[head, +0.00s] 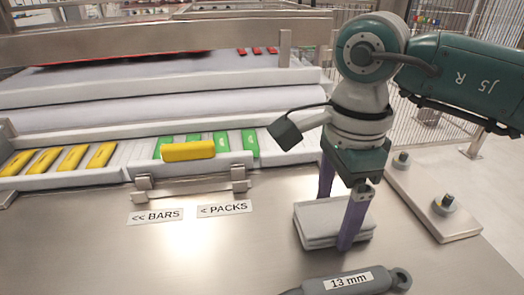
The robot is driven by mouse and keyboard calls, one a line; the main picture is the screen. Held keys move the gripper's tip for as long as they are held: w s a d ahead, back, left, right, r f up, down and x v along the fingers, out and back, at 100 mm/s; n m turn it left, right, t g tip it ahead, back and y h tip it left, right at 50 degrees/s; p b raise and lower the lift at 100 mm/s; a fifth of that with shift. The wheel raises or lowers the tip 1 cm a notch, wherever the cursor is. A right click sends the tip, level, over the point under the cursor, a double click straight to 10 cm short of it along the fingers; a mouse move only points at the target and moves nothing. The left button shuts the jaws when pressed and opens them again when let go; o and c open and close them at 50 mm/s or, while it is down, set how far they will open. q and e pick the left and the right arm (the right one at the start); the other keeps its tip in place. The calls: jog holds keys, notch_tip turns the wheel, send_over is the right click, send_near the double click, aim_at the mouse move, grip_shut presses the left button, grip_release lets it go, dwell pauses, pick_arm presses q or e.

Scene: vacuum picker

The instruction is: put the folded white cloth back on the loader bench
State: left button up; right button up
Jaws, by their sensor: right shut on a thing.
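The folded white cloth (315,226) is a flat, layered pad at the right part of the steel loader bench (225,262). My right gripper (338,225) points down with its two purple fingers on either side of the cloth and is shut on it. The near finger covers part of the cloth's front. Whether the cloth touches the bench or is held just above it, I cannot tell. My left gripper is out of the picture.
A grey tool labelled 13 mm (350,282) lies at the front edge. A pale plate with two knobs (440,205) is at the right. Yellow bars (60,160) and green packs (220,142) lie in the channel behind. A yellow piece (188,151) sits at the channel's front. The bench's left-middle is clear.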

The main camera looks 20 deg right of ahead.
aim_at(335, 212)
jog(key=shift+f, duration=0.2)
jog(key=o, duration=1)
jog(key=shift+r, duration=0.1)
jog(key=shift+r, duration=0.3)
notch_tip(335, 212, up, 12)
jog(key=shift+f+p, duration=0.15)
jog(key=shift+p, duration=0.2)
